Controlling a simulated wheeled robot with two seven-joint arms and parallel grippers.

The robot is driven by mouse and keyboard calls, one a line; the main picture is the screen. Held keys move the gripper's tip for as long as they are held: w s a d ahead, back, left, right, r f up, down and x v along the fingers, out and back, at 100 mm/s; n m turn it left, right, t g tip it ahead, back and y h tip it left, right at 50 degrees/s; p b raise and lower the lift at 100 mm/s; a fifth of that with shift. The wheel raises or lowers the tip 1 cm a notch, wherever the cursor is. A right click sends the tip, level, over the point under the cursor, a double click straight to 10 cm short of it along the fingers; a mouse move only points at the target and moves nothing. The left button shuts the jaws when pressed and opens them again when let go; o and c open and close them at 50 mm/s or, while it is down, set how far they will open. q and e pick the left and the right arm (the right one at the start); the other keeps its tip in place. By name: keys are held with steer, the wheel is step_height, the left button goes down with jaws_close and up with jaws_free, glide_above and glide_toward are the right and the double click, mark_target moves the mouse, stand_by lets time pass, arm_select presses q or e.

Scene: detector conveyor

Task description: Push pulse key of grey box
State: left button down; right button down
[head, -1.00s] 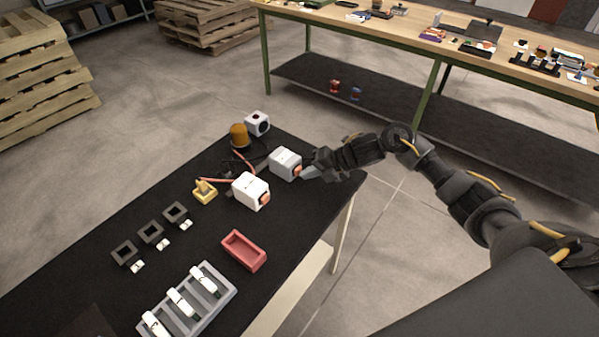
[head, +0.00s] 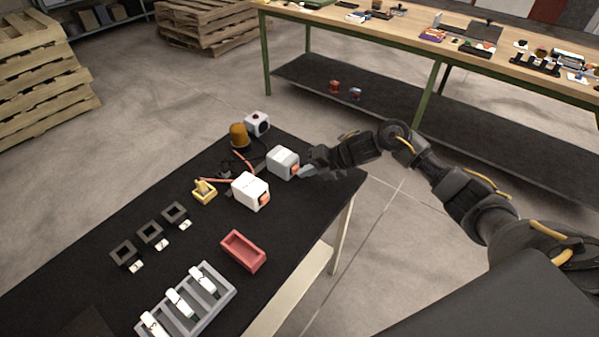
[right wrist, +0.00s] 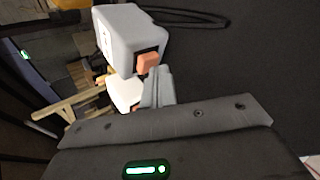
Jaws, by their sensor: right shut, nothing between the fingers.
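The grey box (head: 281,160) stands near the far right end of the black table. Its orange pulse key (head: 295,169) is on the side facing my right gripper (head: 303,174). My right gripper is shut and empty, with its fingertips at the key. In the right wrist view, the grey box (right wrist: 122,38) and its orange key (right wrist: 147,62) are close ahead of the shut fingers (right wrist: 157,80). The fingertips overlap the lower part of the key there; I cannot tell whether it is pressed in. My left gripper is not in view.
A white box (head: 249,189) with an orange key stands beside the grey box. An amber lamp (head: 238,135), a white cube (head: 257,123) and cables are behind. A yellow part (head: 204,190), a red tray (head: 234,258) and a grey rack (head: 224,299) are nearer.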

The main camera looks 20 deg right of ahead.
steer(key=shift+s+d, duration=0.1)
stand_by(0.5)
steer(key=shift+s+d+p, duration=0.3)
steer(key=shift+s+d, duration=0.2)
steer(key=shift+s, duration=0.4)
steer(key=shift+s+d, duration=0.2)
steer(key=shift+s, duration=0.05)
steer(key=shift+s+d+p, duration=0.15)
steer(key=shift+s+d, duration=0.2)
steer(key=shift+s, duration=0.3)
steer(key=shift+s+d+p, duration=0.1)
steer(key=shift+s+d, duration=0.3)
steer(key=shift+s, duration=0.2)
steer(key=shift+s+d+p, duration=0.15)
steer(key=shift+s+d, duration=0.2)
steer(key=shift+s, duration=0.3)
steer(key=shift+a+f, duration=0.1)
steer(key=shift+a, duration=0.05)
